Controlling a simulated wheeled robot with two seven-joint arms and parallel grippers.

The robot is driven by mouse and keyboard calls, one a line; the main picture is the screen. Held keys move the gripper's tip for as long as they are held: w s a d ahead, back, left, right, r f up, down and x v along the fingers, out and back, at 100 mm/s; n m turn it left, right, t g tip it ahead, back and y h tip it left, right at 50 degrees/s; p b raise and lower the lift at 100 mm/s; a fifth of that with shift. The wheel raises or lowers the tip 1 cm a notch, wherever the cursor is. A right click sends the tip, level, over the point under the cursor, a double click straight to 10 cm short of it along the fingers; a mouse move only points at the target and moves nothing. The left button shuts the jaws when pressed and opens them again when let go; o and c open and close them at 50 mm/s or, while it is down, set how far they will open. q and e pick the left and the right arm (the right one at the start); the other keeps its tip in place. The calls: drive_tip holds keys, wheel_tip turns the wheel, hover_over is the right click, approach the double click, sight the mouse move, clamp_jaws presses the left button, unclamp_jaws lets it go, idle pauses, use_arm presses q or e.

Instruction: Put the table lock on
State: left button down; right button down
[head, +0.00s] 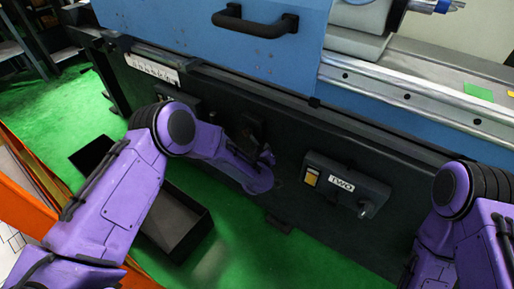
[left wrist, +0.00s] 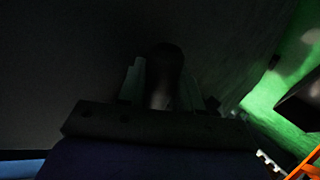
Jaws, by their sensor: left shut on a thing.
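The purple left arm reaches across to the dark front panel of the grinder. My left gripper (head: 262,158) is close against that panel, partly hidden by its own wrist. In the dark left wrist view, its two fingers (left wrist: 160,85) are shut on a dark rounded handle (left wrist: 164,65). I cannot tell from the dim view whether the handle is the table lock or how it is turned. To the right of the gripper, a dark box labelled TWO (head: 343,185) with a yellow patch and a small knob is mounted on the panel. My right gripper is not in view.
The blue grinder cover (head: 255,40) with a black handle (head: 255,22) is above. A silver rail (head: 410,97) runs along the right. An open black tray (head: 178,222) is on the green floor (head: 235,260). An orange edge (head: 28,165) stands at left.

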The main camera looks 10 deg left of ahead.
use_arm(q)
drive_tip(key=r, duration=0.1)
drive_tip(key=d+n+h+p, duration=0.1)
drive_tip(key=r+n+g+h, duration=0.1)
drive_tip(key=shift+s+d+r, duration=0.25)
drive_tip(key=shift+d+r, duration=0.05)
drive_tip(key=shift+s+d+r+n+g+h+p, duration=0.1)
drive_tip(key=shift+d+r+n+g+h+p, duration=0.2)
drive_tip(key=shift+r+n+h, duration=0.25)
drive_tip(key=shift+s+d+r+n+g+h+p, duration=0.1)
drive_tip(key=shift+d+r+n+g+h+p, duration=0.1)
drive_tip(key=shift+r+n+g+h+p, duration=0.3)
drive_tip(key=shift+r, duration=0.15)
drive_tip(key=c, duration=0.8)
unclamp_jaws()
drive_tip(key=shift+c, duration=0.2)
drive_tip(key=shift+s, duration=0.1)
drive_tip(key=v, duration=1)
drive_tip(key=shift+s, duration=0.2)
